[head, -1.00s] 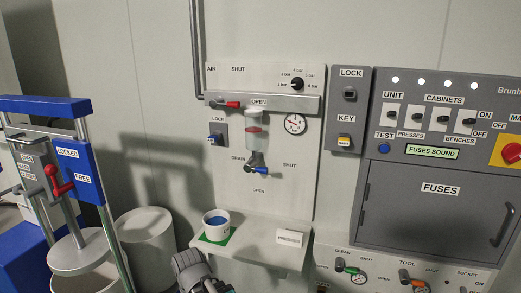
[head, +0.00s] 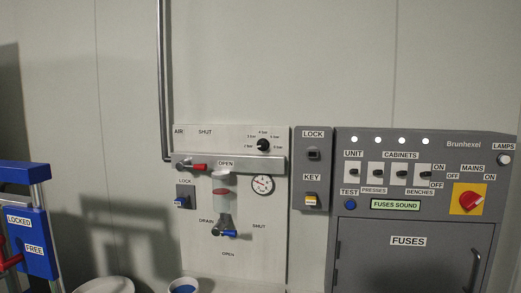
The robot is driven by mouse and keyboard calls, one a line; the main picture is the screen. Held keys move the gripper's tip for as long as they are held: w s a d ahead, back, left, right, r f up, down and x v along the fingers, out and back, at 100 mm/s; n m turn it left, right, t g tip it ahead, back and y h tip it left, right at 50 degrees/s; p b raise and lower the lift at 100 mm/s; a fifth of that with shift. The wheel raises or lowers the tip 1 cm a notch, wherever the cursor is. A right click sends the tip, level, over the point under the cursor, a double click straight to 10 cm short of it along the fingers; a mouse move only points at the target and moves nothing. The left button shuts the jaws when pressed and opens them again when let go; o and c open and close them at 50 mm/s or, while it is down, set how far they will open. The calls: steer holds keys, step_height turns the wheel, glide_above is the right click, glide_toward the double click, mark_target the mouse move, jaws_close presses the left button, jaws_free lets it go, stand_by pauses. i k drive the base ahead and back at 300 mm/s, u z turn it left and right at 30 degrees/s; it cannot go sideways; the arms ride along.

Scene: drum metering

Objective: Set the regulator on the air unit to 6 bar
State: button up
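The air unit's white panel (head: 200,262) is on the wall in the middle of the head view. Its regulator knob (head: 263,146) is black and sits at the upper right, ringed by small bar labels; its exact pointer setting is too small to read. A round gauge (head: 262,184) is below it, its reading unclear. A red-handled valve (head: 197,167) lies along the grey bar near the SHUT and OPEN labels. A clear bowl (head: 220,189) hangs below, with a blue drain handle (head: 229,233) under it. My gripper is out of view.
To the right are a lock and key box (head: 312,170) and a grey fuse cabinet (head: 408,241) with switches and a red mains knob (head: 468,201). A blue-framed stand (head: 34,243) is at the far left.

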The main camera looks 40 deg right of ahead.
mark_target(263, 144)
steer(key=z, duration=0.6)
steer(key=k, duration=1.05)
steer(key=u, duration=0.55)
steer(key=i, duration=0.5)
